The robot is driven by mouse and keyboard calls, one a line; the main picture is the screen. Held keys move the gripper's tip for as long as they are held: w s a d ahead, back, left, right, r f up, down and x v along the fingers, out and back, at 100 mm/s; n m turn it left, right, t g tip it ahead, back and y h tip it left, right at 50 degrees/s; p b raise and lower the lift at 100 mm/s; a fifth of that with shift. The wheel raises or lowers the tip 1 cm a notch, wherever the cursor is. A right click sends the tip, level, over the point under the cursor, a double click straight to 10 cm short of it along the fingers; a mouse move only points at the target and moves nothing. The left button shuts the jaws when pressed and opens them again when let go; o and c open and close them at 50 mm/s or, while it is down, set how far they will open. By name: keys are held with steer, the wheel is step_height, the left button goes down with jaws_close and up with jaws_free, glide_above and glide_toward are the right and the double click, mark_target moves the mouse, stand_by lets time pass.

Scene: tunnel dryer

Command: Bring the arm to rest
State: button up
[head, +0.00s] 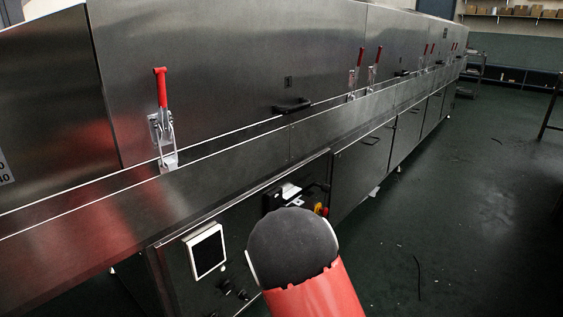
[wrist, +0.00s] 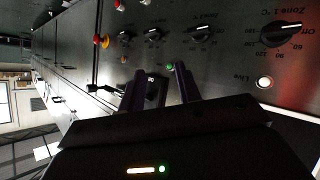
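My gripper (wrist: 160,72) is in the wrist view with its two dark fingers apart, in front of the dryer's control panel (wrist: 232,75). A dark knob or block with a small white mark (wrist: 152,78) shows between the fingers; I cannot tell whether they touch it. In the head view my red arm with its dark grey rounded joint reaches up from the bottom middle toward the panel on the dryer's (head: 230,70) front. The joint hides most of my gripper there.
The panel carries several black dials (wrist: 281,34), a lit white lamp (wrist: 264,82), a green button (wrist: 170,66) and a red-and-yellow stop button (wrist: 103,41). A red-handled clamp (head: 161,120) stands out from the dryer at left. The green floor (head: 460,200) at right is mostly clear.

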steer(key=s+d+r+m+g+p, duration=0.1)
steer(key=s+d+r, duration=0.25)
steer(key=r, duration=0.25)
steer(key=s+d+r+m+g+p, duration=0.1)
steer(key=s+d+r+m+g, duration=0.15)
steer(key=s+r, duration=0.35)
steer(key=s+d+r+m+g, duration=0.1)
steer(key=s+d+r, duration=0.25)
steer(key=r, duration=0.35)
steer(key=s+d+r+m+g+h+p, duration=0.1)
steer(key=s+d+r, duration=0.1)
steer(key=s, duration=0.8)
steer(key=s+d+r+g+p, duration=0.1)
steer(key=s+d+r, duration=0.2)
steer(key=s, duration=0.7)
step_height(320, 180, up, 2)
steer(key=shift+d+r+m+h, duration=0.1)
steer(key=shift+d+m+h, duration=0.2)
steer(key=shift+m+h, duration=0.1)
